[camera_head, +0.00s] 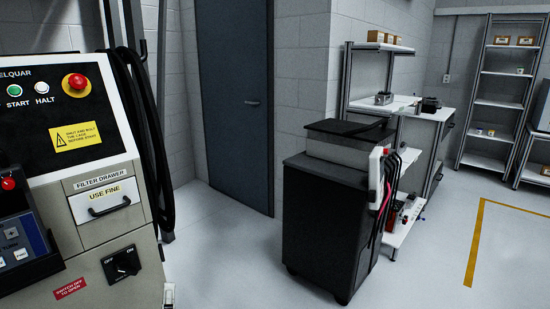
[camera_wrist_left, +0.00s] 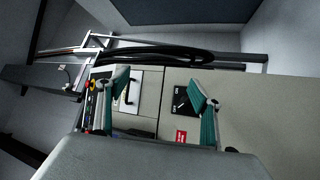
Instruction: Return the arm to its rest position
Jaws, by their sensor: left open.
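My left gripper (camera_wrist_left: 157,90) shows in the left wrist view with its two teal-padded fingers spread apart. It is open, with nothing between the fingers. Beyond the fingers is the front of a beige machine (camera_wrist_left: 255,115), with its drawer and black rotary switch (camera_wrist_left: 186,101). In the head view the same machine (camera_head: 130,255) stands at the left, and I cannot clearly make out the left gripper there. The filter drawer (camera_head: 105,201) looks shut, and the OFF/ON switch (camera_head: 123,264) is below it. My right gripper is in neither view.
Black cables (camera_head: 155,150) hang along the machine's right side. A dark wheeled cabinet (camera_head: 325,215) stands right of centre, before a workbench (camera_head: 385,104). Shelves (camera_head: 495,102) stand at the back right. The floor (camera_head: 225,265) between machine and cabinet is clear.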

